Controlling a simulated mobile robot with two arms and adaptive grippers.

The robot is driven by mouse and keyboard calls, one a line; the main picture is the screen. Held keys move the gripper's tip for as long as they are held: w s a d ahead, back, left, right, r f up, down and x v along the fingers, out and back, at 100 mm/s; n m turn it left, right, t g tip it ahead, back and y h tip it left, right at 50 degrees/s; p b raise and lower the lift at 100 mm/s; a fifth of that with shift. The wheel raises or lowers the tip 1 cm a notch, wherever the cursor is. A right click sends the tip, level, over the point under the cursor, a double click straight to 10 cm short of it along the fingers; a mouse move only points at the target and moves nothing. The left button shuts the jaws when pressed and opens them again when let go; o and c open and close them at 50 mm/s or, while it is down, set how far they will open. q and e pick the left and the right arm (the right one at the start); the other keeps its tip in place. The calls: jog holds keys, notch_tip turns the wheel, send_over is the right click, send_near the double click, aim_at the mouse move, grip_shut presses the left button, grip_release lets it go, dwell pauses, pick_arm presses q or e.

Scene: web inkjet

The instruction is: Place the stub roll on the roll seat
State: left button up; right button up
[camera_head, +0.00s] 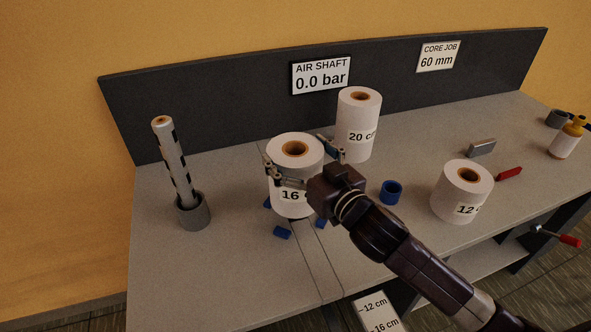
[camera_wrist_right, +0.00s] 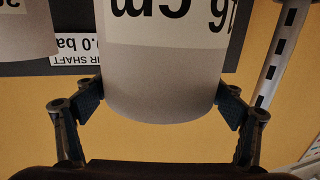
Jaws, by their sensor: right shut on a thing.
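The white roll marked 16 (camera_head: 293,203) has a brown core and stands upright left of the middle of the bench. My right gripper (camera_head: 300,163) is shut around its upper part, one finger on each side. In the right wrist view the same roll (camera_wrist_right: 165,75) appears upside down between the fingers (camera_wrist_right: 160,105). Several blue blocks (camera_head: 282,232) lie around its foot, perhaps the roll seat; the roll hides the surface between them. I cannot tell whether its base touches the bench. No label names the stub roll. My left gripper is not in view.
A 20 cm roll (camera_head: 357,142) stands close behind; a 12 roll (camera_head: 463,193) stands right. A striped shaft (camera_head: 172,155) rises from a grey cup (camera_head: 192,214) at left. A blue ring (camera_head: 391,192) lies near my arm. The bench's left front (camera_head: 180,280) is clear.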

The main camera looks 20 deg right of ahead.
jog(key=shift+f, duration=2.25)
jog(key=shift+b, duration=0.3)
jog(key=o, duration=1.9)
jog(key=shift+f, duration=0.3)
jog(key=shift+o, duration=0.2)
jog(key=shift+s, duration=0.1)
jog(key=shift+r, duration=0.1)
jog(key=b+v, duration=0.2)
jog(key=v, duration=1)
